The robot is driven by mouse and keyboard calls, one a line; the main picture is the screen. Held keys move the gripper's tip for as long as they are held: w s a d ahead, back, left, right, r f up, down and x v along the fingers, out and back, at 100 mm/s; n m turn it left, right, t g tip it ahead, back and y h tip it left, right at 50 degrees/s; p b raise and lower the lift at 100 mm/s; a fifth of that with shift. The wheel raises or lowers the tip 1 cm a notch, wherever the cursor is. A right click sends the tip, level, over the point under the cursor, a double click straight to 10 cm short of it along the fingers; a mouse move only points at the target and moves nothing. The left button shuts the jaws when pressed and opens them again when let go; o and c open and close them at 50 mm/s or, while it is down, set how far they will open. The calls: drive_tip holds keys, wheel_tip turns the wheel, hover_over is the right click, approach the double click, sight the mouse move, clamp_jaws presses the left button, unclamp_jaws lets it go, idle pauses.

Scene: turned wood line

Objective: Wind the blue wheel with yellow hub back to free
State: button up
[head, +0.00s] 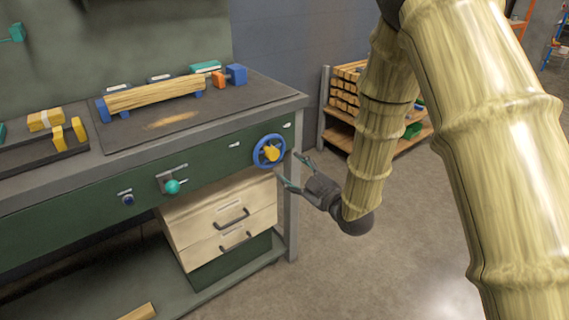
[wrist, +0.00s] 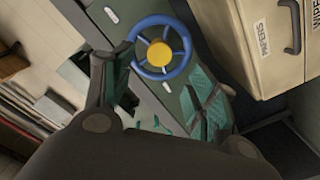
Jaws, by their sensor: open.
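The blue wheel (head: 258,153) with a yellow hub (head: 271,153) is mounted on the green front panel of the workbench, near its right end. In the wrist view the wheel (wrist: 187,39) is seen nearly face-on with its yellow hub (wrist: 159,54) and several blue spokes. My gripper (head: 295,170) is open and empty, just right of the wheel and slightly below it in the head view. In the wrist view my gripper (wrist: 165,95) has its teal fingers spread on either side below the wheel. I see no clear contact with the rim.
A teal-knobbed lever (head: 172,186) and a small dark blue knob (head: 128,200) sit left on the panel. Drawers (head: 225,218) are below. A turned wood piece (head: 153,95) lies on the benchtop. A shelf of wood blocks (head: 350,130) stands behind right. Floor at right is clear.

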drive_tip(key=shift+v, duration=1.8)
drive_tip(key=s+d+f+m+g+h, duration=0.25)
drive_tip(key=s+f, duration=0.35)
drive_tip(key=f, duration=0.4)
drive_tip(key=s+d+f+m+g+h, duration=0.2)
drive_tip(key=s+d+f+m+h, duration=0.15)
drive_tip(key=s+f, duration=0.45)
drive_tip(key=s+d+f+m+g+h, duration=0.2)
drive_tip(key=s+d+f+m+g, duration=0.15)
drive_tip(key=f, duration=0.85)
drive_tip(key=s+d+f+m+g+h, duration=0.1)
drive_tip(key=s+d+f+m, duration=0.15)
drive_tip(key=s, duration=0.35)
drive_tip(key=s+d+f+m+g, duration=0.1)
drive_tip(key=s+f+g, duration=0.1)
drive_tip(key=s+f, duration=0.3)
drive_tip(key=s+d+f+m+g+h, duration=0.1)
drive_tip(key=s+d+m+g+h, duration=0.2)
drive_tip(key=s, duration=1.1)
wheel_tip(320, 180, up, 20)
drive_tip(key=y+p, duration=0.1)
drive_tip(key=p, duration=1.9)
drive_tip(key=shift+w+f+n+g+p, duration=0.15)
drive_tip(key=shift+f+n+g+p, duration=0.1)
drive_tip(key=shift+n+g+p, duration=0.05)
